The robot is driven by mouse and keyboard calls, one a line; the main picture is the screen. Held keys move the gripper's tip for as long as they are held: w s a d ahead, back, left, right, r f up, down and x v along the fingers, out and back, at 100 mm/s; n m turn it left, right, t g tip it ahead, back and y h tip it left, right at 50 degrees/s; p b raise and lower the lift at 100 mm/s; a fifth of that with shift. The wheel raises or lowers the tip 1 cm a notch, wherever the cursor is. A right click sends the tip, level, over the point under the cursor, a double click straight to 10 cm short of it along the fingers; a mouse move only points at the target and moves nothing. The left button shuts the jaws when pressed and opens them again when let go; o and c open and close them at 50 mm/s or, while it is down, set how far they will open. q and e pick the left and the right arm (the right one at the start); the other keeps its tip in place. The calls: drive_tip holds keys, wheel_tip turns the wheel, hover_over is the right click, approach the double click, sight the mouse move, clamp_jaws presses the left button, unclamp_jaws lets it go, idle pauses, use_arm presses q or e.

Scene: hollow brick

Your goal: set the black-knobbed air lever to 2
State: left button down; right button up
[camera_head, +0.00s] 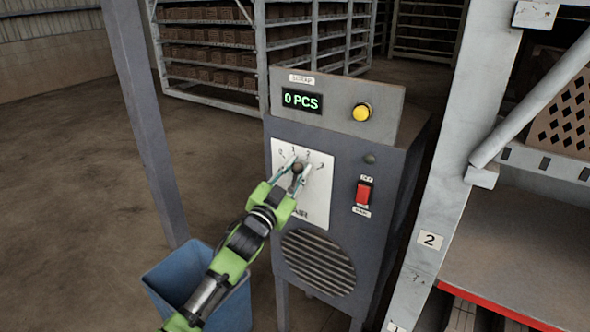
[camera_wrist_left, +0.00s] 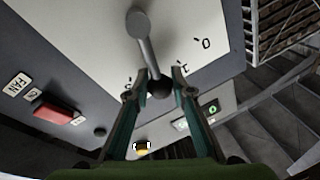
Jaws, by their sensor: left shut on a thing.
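The air lever's black knob (camera_head: 297,168) shows in front of a white dial plate (camera_head: 318,205) marked 0 to 3 on a grey cabinet. In the left wrist view the lever (camera_wrist_left: 147,50) is a grey rod running from its pivot to the black knob (camera_wrist_left: 158,88). It appears to point between the 1 and 2 marks, though the view is oblique. My left gripper (camera_head: 295,172) is shut on the knob; its fingertips (camera_wrist_left: 160,84) lie on either side of it. The gripper hides part of the rod in the head view. My right gripper is not in view.
The cabinet also has a red switch (camera_head: 363,192), a yellow button (camera_head: 362,112), a display (camera_head: 302,101) reading "0 PCS" and a round vent (camera_head: 318,262). A blue bin (camera_head: 168,276) stands below my left arm. A grey post (camera_head: 145,120) is left; a rack upright (camera_head: 452,160) is right.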

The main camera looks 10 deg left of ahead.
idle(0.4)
use_arm(q)
drive_tip(key=c, duration=1.8)
unclamp_jaws()
drive_tip(key=shift+o, duration=0.2)
drive_tip(key=v, duration=1.2)
drive_tip(key=shift+f, duration=0.15)
